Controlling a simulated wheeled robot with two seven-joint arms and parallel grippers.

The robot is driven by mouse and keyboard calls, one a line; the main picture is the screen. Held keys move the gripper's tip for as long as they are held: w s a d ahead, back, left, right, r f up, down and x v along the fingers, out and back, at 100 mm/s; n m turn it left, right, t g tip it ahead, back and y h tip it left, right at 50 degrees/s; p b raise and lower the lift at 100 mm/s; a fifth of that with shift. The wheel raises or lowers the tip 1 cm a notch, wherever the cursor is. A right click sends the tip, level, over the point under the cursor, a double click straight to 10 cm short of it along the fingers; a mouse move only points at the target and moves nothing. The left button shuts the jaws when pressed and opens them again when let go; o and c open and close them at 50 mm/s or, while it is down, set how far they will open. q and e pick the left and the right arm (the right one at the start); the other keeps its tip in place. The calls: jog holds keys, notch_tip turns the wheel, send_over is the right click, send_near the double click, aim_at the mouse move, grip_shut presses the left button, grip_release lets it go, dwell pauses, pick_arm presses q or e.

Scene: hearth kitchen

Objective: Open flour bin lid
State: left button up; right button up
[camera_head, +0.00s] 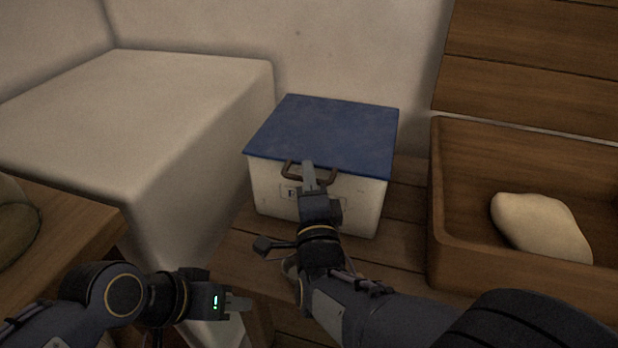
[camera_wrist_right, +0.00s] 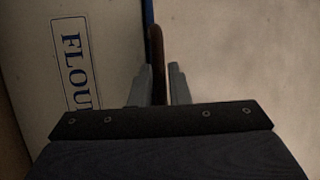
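The flour bin (camera_head: 362,200) is a cream box with a blue lid (camera_head: 330,132), standing on a wooden surface. The lid lies flat and closed. A dark brown handle (camera_head: 293,171) sticks out at the lid's front edge. My right gripper (camera_head: 308,174) is at this handle. In the right wrist view, the handle (camera_wrist_right: 157,50) runs between the two fingers of my right gripper (camera_wrist_right: 160,85), with a narrow gap visible beside it. The bin's "FLOUR" label (camera_wrist_right: 75,65) shows there at left. My left gripper (camera_head: 240,303) is low, left of the bin, apart from it; its finger gap is not visible.
A wooden trough (camera_head: 436,235) holding a pale dough lump (camera_head: 540,228) stands right of the bin. A pale plastered block (camera_head: 140,115) is at left and a wall behind. A wooden table corner (camera_head: 75,225) is at lower left. Space above the lid is clear.

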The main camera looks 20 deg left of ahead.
grip_shut()
